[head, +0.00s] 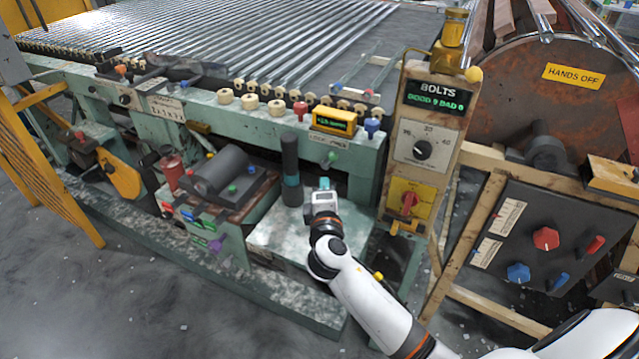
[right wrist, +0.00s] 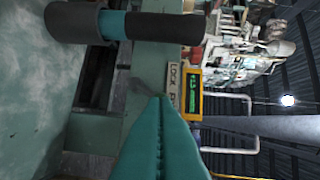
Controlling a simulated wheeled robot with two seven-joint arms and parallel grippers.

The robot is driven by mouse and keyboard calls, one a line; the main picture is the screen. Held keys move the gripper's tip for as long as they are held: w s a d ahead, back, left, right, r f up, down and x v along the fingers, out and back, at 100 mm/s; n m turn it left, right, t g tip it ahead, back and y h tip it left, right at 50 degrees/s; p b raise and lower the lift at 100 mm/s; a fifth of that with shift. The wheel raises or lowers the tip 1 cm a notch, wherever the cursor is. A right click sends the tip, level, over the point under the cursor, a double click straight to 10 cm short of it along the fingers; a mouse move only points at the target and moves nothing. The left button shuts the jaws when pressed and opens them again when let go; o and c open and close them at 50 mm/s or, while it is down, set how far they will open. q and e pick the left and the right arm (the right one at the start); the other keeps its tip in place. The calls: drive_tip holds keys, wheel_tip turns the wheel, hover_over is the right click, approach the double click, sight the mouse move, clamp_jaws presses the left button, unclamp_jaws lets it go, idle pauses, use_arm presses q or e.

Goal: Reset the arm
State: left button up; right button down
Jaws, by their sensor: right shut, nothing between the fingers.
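My right gripper (head: 324,184) is over the pale green metal shelf of the machine, just right of an upright dark post with a teal band (head: 290,170). In the right wrist view its teal fingers (right wrist: 162,110) are pressed together with nothing between them. The same post (right wrist: 130,24) lies across the top of that view, apart from the fingers. My right arm (head: 365,290) reaches in from the lower right. My left gripper is not in either view.
The green machine frame (head: 255,122) with several knobs and a yellow display (head: 334,121) rises behind the gripper. A BOLTS panel (head: 425,140) stands close on the right. A dark control box (head: 540,240) with red and blue knobs is further right. Open floor (head: 130,310) lies at front left.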

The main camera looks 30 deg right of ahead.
drive_tip(key=s+f+m+g+y, duration=0.3)
drive_tip(key=s+f+m+g, duration=0.6)
drive_tip(key=s, duration=0.6)
drive_tip(key=s+a+f+m+g+y, duration=0.1)
drive_tip(key=s+a+f+g+y, duration=0.15)
drive_tip(key=s, duration=0.65)
drive_tip(key=s+a+f+m+g+y, duration=0.15)
drive_tip(key=s+a, duration=0.25)
drive_tip(key=s, duration=0.4)
wheel_tip(320, 180, down, 22)
drive_tip(key=p, duration=0.3)
use_arm(q)
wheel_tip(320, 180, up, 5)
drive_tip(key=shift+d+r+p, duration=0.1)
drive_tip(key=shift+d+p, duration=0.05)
drive_tip(key=shift+p, duration=0.9)
use_arm(e)
drive_tip(key=s+d+f+g, duration=0.2)
drive_tip(key=s+f, duration=1.3)
drive_tip(key=s, duration=0.2)
drive_tip(key=shift+s+d, duration=0.3)
drive_tip(key=shift+d, duration=0.1)
